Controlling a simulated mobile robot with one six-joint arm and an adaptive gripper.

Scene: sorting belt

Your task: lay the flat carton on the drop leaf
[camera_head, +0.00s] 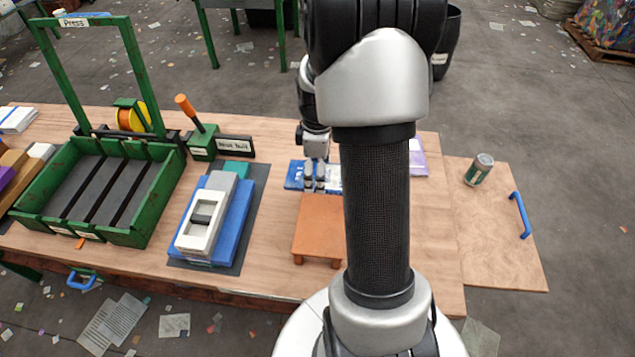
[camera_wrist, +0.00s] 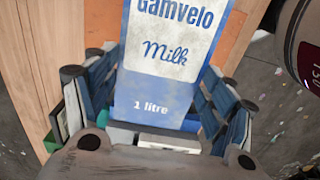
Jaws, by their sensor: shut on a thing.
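The flat carton (camera_head: 293,175), blue and white, shows in the head view just behind a small orange stand. In the wrist view the carton (camera_wrist: 163,60) reads "Gamvelo Milk 1 litre" and sits between my fingers. My gripper (camera_head: 315,183) is shut on it, with blue-grey finger pads on both sides in the wrist view (camera_wrist: 158,95). My arm hides part of the carton's right side in the head view. Its height over the table is hard to tell. The drop leaf (camera_head: 490,240) is a wooden panel at the table's right end, with a blue handle (camera_head: 521,215).
A grey can (camera_head: 479,170) stands on the leaf's back part; the leaf's front is clear. The orange stand (camera_head: 318,226) is in front of the carton. A purple item (camera_head: 419,163) lies behind my arm. A green press with a tray (camera_head: 110,235) and stacked blocks are at left.

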